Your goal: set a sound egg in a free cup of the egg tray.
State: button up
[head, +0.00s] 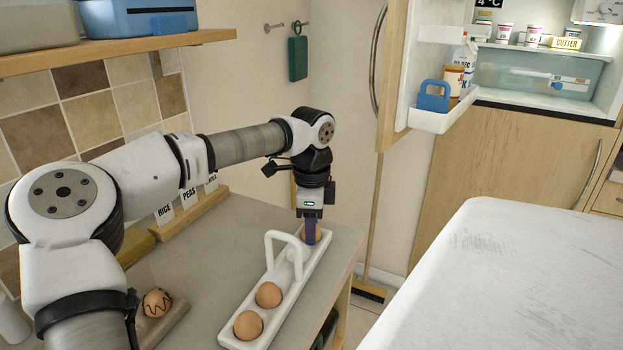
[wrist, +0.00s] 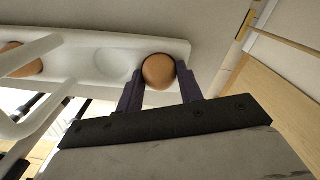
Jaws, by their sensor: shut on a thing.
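The white egg tray (head: 237,304) with its raised handle lies on the grey counter in the head view. Two brown eggs (head: 268,294) (head: 248,325) sit in its near cups. My gripper (head: 311,230) points down at the far end of the tray, shut on a brown egg (wrist: 159,71). In the wrist view my gripper (wrist: 160,80) has one finger on each side of this egg, at the end cup. I cannot tell whether it rests in the cup. An empty cup (wrist: 118,64) shows beside it. An egg with dark crack-like lines (head: 157,303) sits in a holder at the left.
The tray's handle (head: 270,250) rises close to my gripper. Labelled blocks (head: 189,204) stand on a wooden rack at the back of the counter. A white surface (head: 490,265) lies to the right, and an open fridge door (head: 430,90) stands behind.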

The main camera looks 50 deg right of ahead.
jog(key=o, duration=0.7)
notch_tip(320, 180, up, 14)
jog(key=shift+f, duration=0.15)
dwell(0.4)
